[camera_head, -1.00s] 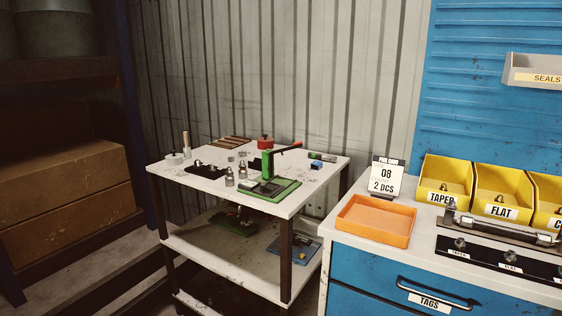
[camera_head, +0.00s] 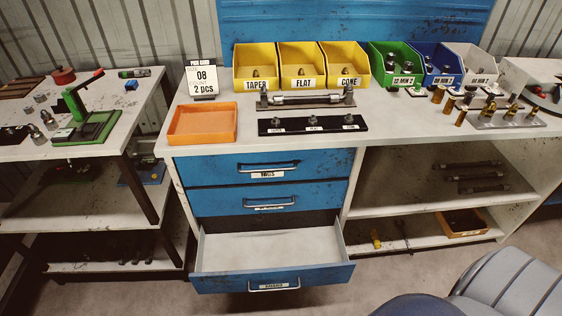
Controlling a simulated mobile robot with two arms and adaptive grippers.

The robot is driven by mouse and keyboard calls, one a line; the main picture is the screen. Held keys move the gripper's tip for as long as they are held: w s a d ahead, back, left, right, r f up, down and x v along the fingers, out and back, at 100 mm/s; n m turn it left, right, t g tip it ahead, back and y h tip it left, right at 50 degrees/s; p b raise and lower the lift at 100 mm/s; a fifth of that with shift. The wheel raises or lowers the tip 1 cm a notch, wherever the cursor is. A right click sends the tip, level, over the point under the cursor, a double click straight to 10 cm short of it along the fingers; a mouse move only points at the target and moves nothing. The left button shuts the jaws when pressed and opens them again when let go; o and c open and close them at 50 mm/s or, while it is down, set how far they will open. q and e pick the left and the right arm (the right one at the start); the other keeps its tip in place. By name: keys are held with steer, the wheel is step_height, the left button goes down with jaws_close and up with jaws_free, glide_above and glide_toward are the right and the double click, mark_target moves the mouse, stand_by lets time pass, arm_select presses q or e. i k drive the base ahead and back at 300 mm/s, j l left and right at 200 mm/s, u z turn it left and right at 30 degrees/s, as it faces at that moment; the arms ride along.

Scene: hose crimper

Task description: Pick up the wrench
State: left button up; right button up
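Neither of my grippers is in view.
The bench top holds an orange tray (camera_head: 202,124), yellow bins (camera_head: 255,70), green, blue and white bins, a black strip (camera_head: 312,125) and brass fittings. A cart with a green press (camera_head: 88,127) stands left. A grey-blue padded shape (camera_head: 505,280) fills the lower right.

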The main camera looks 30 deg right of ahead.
mark_target(404, 234)
steer(key=z, duration=2.15)
steer(key=i+l+u, duration=0.15)
steer(key=u, duration=0.3)
steer(key=l+u, duration=0.4)
